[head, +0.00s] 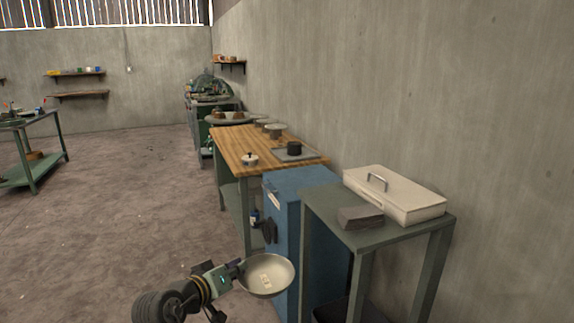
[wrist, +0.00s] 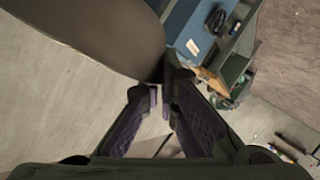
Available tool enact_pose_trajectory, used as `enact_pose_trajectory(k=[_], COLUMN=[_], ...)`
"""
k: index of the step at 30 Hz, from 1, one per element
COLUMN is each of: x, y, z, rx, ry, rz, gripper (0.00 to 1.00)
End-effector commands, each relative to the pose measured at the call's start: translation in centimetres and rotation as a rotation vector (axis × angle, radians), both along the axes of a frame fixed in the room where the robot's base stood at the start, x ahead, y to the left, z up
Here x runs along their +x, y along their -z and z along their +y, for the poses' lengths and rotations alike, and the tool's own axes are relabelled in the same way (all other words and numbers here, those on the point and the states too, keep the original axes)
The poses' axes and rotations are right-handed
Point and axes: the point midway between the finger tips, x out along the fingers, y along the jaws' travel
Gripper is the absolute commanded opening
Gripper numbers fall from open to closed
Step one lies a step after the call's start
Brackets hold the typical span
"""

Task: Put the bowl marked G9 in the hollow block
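A pale metal bowl (head: 283,266) hangs at the lower middle of the head view, tilted, its inside facing the camera. A small cream label (head: 265,281) is on it; its marking is too small to read surely. My gripper (head: 239,267) is shut on the bowl's left rim. In the wrist view, the bowl's dark side (wrist: 90,35) fills the upper left, and my gripper (wrist: 164,90) has its fingertips at the rim. A dark, short block (head: 294,147) sits on a grey plate on the wooden bench; I cannot tell whether it is the hollow block.
The wooden bench (head: 236,143) also bears a small lidded pot (head: 250,159) and round grey pieces. A blue cabinet (head: 283,212) and green table (head: 326,209) stand closer. That table bears a cream lidded box (head: 395,197) and grey stack (head: 360,217). Floor at left is open.

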Motion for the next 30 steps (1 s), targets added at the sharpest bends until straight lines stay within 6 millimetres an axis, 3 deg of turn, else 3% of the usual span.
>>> enact_pose_trajectory(k=[1, 9, 15, 18, 24, 30], x=[0.1, -0.6, -2.8, -4.2, -5.9, -6.3], y=[3.1, 16.2, 24.9, 28.1, 31.6, 32.2], z=[-0.8, -5.0, -8.3, -9.8, -11.4, -11.7], rx=[-0.008, -0.008, -0.006, -0.004, 0.001, 0.002], ry=[-0.005, -0.068, -0.115, -0.131, -0.149, -0.151], rz=[0.008, 0.010, 0.008, 0.007, 0.000, -0.002], gripper=[0.00, 0.00, 0.00, 0.00, 0.00, 0.00])
